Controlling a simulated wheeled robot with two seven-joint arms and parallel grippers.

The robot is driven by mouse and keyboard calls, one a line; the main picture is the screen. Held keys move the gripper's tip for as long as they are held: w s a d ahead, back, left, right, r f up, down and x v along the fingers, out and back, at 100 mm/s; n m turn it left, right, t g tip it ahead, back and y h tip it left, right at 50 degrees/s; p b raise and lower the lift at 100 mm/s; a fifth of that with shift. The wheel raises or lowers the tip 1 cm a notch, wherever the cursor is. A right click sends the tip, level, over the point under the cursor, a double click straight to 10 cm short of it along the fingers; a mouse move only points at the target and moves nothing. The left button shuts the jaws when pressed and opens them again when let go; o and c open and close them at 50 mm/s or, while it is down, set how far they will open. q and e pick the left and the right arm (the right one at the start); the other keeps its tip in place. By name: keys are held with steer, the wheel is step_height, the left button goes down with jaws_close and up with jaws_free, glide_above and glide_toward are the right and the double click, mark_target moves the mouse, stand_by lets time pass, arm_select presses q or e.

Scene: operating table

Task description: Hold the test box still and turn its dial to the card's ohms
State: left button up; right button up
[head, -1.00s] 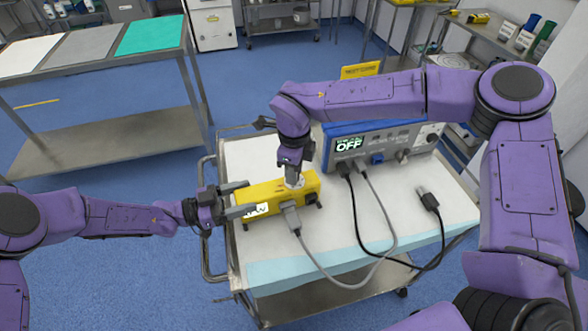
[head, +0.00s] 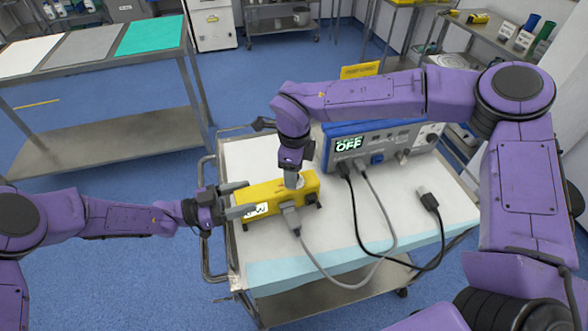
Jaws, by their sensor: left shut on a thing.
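The yellow test box (head: 268,192) lies on the white-topped cart, with a small white display (head: 256,210) near its left end. The display's figures are too small to read. My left gripper (head: 236,201) is shut on the left end of the box, one finger on either side. The dial (head: 292,183) is on top of the box towards its right end, mostly hidden by my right gripper (head: 292,178). That gripper points straight down onto the dial, and its finger opening cannot be made out. A yellow card (head: 360,70) stands behind the blue unit, its writing unreadable here.
A blue-and-grey unit (head: 382,143) reading OFF stands at the back of the cart (head: 262,270). A grey cable (head: 330,284) runs from the box's front to the unit. A black cable with a loose plug (head: 428,200) lies at the right.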

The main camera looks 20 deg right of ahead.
step_height(320, 180, up, 12)
stand_by(0.4)
arm_select(q)
steer(key=o, duration=1.4)
steer(key=shift+c, duration=0.2)
